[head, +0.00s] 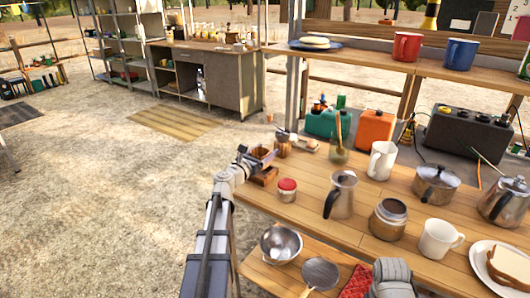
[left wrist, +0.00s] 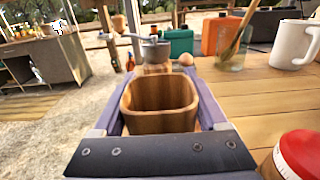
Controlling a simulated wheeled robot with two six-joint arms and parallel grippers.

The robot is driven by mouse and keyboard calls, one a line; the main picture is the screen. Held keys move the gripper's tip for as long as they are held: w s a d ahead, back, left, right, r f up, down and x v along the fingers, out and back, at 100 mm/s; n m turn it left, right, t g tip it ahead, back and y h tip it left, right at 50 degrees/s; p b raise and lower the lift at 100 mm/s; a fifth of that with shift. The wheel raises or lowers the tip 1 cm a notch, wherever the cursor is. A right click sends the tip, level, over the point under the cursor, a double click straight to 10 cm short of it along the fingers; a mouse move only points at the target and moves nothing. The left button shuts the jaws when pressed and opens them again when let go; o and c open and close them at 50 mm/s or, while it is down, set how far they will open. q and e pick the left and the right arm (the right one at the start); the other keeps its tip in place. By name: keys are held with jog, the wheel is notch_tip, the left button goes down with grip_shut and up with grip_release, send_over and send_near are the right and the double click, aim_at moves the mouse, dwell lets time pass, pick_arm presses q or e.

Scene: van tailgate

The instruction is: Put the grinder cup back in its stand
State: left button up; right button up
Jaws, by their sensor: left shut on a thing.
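My left gripper (head: 258,157) is shut on the wooden grinder cup (left wrist: 160,112), an open, square cup with rounded corners. In the left wrist view the cup is upright and empty between the two fingers. In the head view a low wooden block (head: 265,178) is just below the gripper, perhaps the stand; I cannot tell whether the cup touches it. The grinder (head: 283,146), with a metal top and crank, is just beyond the gripper; it also shows behind the cup in the left wrist view (left wrist: 152,52).
A red-lidded jar (head: 287,190) stands close to the right of my left gripper. A glass jar with a wooden spoon (head: 338,152), a white pitcher (head: 381,161) and a steel jug (head: 341,196) stand farther right. The counter's left edge is near the gripper.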

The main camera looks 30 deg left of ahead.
pick_arm(q)
jog(key=shift+f+b, duration=1.9)
jog(key=shift+f, duration=0.25)
jog(key=o, duration=1.3)
jog(key=s, duration=0.8)
jog(key=shift+a, duration=0.3)
jog(key=shift+w, duration=0.1)
jog(key=shift+r, duration=0.1)
